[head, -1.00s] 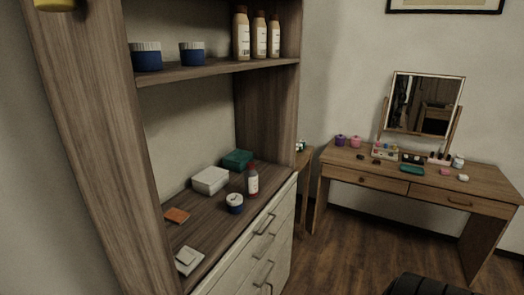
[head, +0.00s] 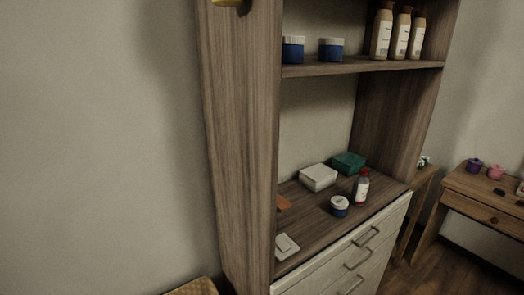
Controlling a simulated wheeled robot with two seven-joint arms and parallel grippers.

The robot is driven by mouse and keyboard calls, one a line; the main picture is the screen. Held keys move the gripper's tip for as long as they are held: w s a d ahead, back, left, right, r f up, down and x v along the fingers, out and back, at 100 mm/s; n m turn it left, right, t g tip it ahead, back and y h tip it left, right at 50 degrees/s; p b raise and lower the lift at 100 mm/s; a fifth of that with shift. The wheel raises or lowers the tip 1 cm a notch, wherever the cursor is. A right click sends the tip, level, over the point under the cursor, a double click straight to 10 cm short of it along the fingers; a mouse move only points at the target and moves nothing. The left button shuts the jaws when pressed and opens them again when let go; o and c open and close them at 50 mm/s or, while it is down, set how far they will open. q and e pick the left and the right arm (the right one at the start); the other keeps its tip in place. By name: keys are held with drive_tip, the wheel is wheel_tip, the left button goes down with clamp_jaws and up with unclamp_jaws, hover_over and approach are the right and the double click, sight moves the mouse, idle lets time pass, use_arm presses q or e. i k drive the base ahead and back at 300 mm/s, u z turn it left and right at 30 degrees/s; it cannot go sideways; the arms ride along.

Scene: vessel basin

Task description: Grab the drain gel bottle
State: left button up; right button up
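A small bottle with a red cap and a pale label (head: 361,187) stands upright on the cabinet counter (head: 312,222), near its right front edge. Three beige bottles with white labels (head: 400,38) stand in a row on the shelf above. I cannot read any label, so I cannot tell which bottle is the drain gel.
On the counter are a blue-and-white jar (head: 339,206), a white box (head: 318,177), a teal box (head: 348,163) and a pale square item (head: 286,246). Blue jars (head: 330,49) stand on the shelf. The cabinet's side panel (head: 240,150) stands at left. A desk (head: 484,203) is at right.

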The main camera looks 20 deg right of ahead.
sight(360, 186)
drive_tip(key=z, duration=2.95)
drive_tip(key=i, duration=2.75)
drive_tip(key=u, duration=2.3)
